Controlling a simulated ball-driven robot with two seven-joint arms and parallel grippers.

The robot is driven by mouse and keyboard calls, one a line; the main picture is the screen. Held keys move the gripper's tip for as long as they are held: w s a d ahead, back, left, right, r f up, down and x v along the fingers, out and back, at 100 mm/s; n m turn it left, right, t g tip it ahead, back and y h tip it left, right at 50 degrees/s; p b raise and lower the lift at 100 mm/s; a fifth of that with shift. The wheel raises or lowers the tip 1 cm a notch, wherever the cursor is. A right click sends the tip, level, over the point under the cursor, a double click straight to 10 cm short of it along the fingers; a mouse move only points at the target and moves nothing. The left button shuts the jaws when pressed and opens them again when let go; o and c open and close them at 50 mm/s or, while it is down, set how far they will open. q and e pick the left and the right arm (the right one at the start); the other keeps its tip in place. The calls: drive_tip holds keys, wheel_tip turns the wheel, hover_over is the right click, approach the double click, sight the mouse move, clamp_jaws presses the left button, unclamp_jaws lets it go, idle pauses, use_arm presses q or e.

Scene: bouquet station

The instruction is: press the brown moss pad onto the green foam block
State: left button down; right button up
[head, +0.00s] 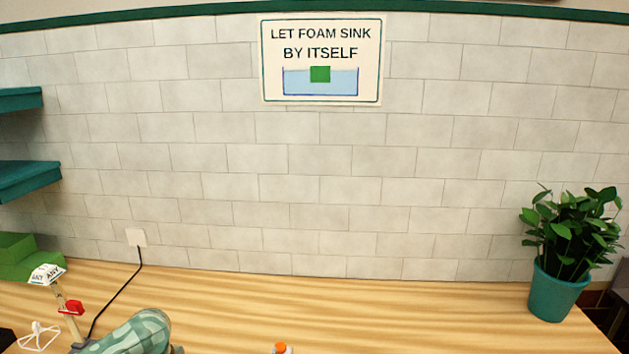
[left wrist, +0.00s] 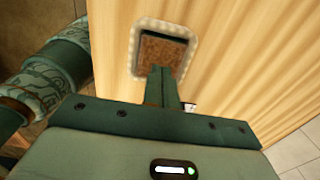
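The brown moss pad (left wrist: 163,50) lies in a pale, beaded-rim tray (left wrist: 135,45) on the wooden table, seen in the left wrist view. My left gripper (left wrist: 162,70) points at the tray, its two dark green fingers side by side with no visible gap. The fingertips cover the pad's lower edge; I cannot tell whether they touch it. In the head view, green blocks (head: 25,262) sit at the far left of the table, one raised behind the other; I cannot tell if one is the foam block. My right gripper is in neither view.
A small sign (head: 46,273) on a post with a red clip (head: 71,308) and a white wire piece (head: 38,336) stand at the left. An orange-topped item (head: 281,348) is at the bottom edge. A potted plant (head: 560,290) stands right. The middle table is clear.

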use_arm(q)
drive_tip(key=shift+f, duration=0.1)
idle(0.3)
drive_tip(key=shift+f, duration=0.7)
idle(0.5)
drive_tip(key=shift+s+f+p, duration=0.2)
drive_tip(key=shift+f+p, duration=0.1)
drive_tip(key=shift+p, duration=0.05)
idle(1.8)
drive_tip(key=shift+r, duration=0.1)
drive_tip(key=shift+w+r+p, duration=0.1)
drive_tip(key=shift+r+p, duration=0.55)
drive_tip(key=shift+p, duration=0.2)
drive_tip(key=shift+w+r+p, duration=0.1)
drive_tip(key=shift+r+p, duration=2.9)
drive_tip(key=shift+p, duration=0.6)
drive_tip(key=shift+f, duration=0.1)
